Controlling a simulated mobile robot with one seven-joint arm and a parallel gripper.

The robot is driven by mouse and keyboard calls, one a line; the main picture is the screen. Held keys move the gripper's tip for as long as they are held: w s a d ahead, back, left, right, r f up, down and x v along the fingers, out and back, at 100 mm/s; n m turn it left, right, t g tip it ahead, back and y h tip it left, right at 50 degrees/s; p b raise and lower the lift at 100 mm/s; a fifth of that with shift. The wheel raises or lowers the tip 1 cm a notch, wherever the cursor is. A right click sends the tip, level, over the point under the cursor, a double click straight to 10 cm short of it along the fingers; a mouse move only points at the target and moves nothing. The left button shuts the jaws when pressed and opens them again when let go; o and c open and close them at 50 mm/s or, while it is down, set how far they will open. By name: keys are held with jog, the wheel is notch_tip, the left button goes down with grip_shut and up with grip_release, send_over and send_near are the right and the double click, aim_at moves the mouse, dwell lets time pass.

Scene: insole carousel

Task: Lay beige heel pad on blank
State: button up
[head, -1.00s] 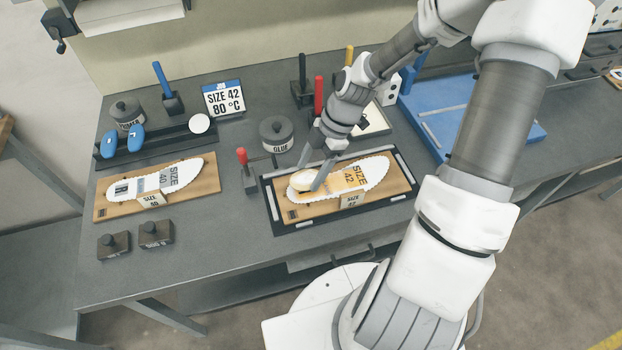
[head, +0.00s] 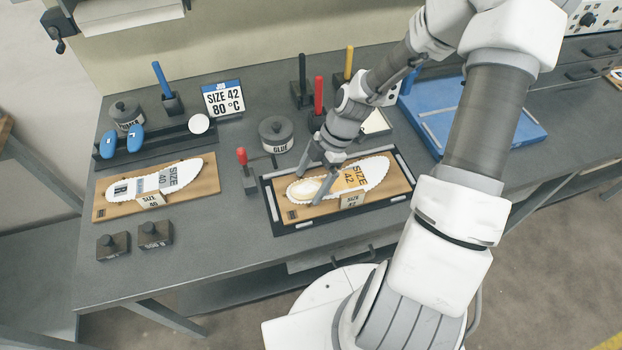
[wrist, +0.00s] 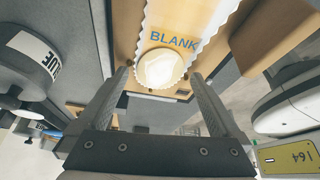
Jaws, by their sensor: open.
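The beige heel pad (head: 306,188) lies on the heel end of the SIZE 42 blank (head: 374,171), inside its scalloped white edge. In the wrist view the pad (wrist: 160,69) is a pale rounded piece just below the word BLANK on the blank (wrist: 185,18). My gripper (head: 310,184) is open, with one finger on each side of the pad in the head view. In the wrist view its fingers (wrist: 160,76) stand apart with the pad between and beyond them. I cannot tell whether they touch the pad.
The blank sits on a brown board (head: 398,186) in a dark frame. A SIZE 40 insole (head: 185,172) lies on another board at left. The glue pot (head: 276,134), red-handled tool (head: 242,157) and blue tray (head: 520,130) stand nearby.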

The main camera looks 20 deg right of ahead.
jog(key=p+v, duration=0.1)
jog(key=v, duration=1.1)
jog(key=shift+r, duration=0.2)
